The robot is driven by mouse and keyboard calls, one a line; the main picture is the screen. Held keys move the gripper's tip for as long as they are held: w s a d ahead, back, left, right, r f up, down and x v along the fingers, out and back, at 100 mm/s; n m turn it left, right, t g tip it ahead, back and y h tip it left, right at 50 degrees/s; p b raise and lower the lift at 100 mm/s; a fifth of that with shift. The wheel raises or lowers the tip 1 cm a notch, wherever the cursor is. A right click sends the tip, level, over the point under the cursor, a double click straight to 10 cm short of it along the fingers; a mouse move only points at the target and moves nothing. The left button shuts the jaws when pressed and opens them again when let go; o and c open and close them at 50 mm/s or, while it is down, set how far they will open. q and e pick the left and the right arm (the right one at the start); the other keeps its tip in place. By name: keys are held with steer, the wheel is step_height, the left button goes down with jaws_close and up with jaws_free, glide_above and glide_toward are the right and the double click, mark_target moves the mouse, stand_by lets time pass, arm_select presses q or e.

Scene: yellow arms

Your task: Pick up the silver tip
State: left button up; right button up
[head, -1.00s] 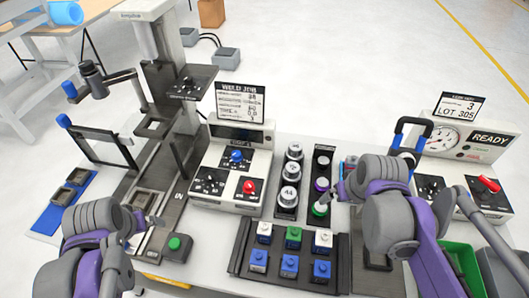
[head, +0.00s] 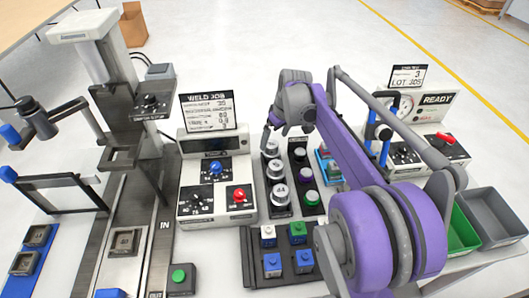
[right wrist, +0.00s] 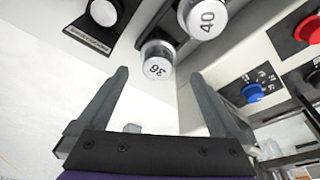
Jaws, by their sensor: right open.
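A dark holder (head: 293,212) carries three silver, white-topped cylinders marked 36 (head: 270,148), 40 (head: 275,169) and 44 (head: 281,194). Which piece is the silver tip is not clear from markings. My right gripper (head: 286,130) is open and empty above the far end of these holders. In the right wrist view, the cylinder marked 36 (right wrist: 158,66) shows beyond the gap between the fingertips (right wrist: 160,75), and a pale cap (right wrist: 103,12) is upper left. My left gripper is out of view.
A control box (head: 216,185) with blue and red knobs stands left of the holders. A tray of coloured blocks (head: 249,240) is in front. A gauge box (head: 437,110) and green and grey bins (head: 490,215) are at right. A tall press (head: 115,75) stands left.

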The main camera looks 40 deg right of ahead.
mark_target(271, 151)
steer(key=x, duration=0.8)
steer(key=shift+s+d+f, duration=0.1)
steer(key=shift+d+f, duration=0.05)
steer(key=shift+f, duration=0.15)
jaws_close()
